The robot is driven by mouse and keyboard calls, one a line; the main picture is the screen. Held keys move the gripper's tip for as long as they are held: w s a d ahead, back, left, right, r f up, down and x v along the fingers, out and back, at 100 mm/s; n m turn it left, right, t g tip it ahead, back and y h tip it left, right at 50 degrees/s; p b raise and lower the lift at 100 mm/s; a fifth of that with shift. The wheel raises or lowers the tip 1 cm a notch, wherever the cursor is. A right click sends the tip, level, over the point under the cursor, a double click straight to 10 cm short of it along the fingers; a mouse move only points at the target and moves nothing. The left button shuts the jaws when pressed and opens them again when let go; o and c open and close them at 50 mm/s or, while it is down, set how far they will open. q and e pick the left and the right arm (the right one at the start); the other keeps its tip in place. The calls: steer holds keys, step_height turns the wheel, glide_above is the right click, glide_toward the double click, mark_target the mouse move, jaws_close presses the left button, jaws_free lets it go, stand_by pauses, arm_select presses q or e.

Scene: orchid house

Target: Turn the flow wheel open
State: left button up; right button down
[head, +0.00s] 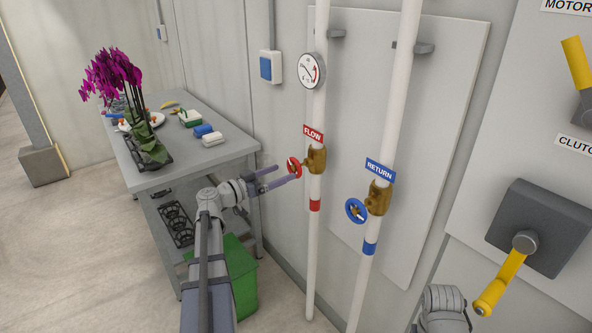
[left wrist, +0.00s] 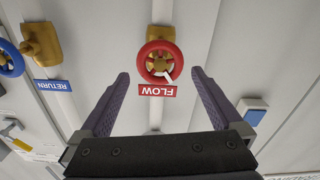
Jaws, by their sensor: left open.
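The flow wheel (head: 294,168) is a small red handwheel on a brass valve (head: 317,160), under a red FLOW label (head: 313,133) on the left white pipe. In the left wrist view the red wheel (left wrist: 160,62) is upside down, ahead of and between the fingers. My left gripper (head: 286,173) is open, its two purple-grey fingers pointing at the wheel from the left. The wrist view shows an empty space between the fingertips and the wheel beyond them. My right gripper is not visible; only part of my right arm shows at the bottom right.
A blue RETURN wheel (head: 356,210) sits on the right pipe (head: 398,90). A pressure gauge (head: 312,70) is above the flow valve. A grey bench (head: 180,172) with orchids and a green bin (head: 240,275) stand left. A yellow clutch lever (head: 500,285) is at right.

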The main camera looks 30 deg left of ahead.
mark_target(292, 168)
arm_select(q)
steer(key=x, duration=0.6)
steer(key=c, duration=1.1)
steer(key=shift+n, duration=0.3)
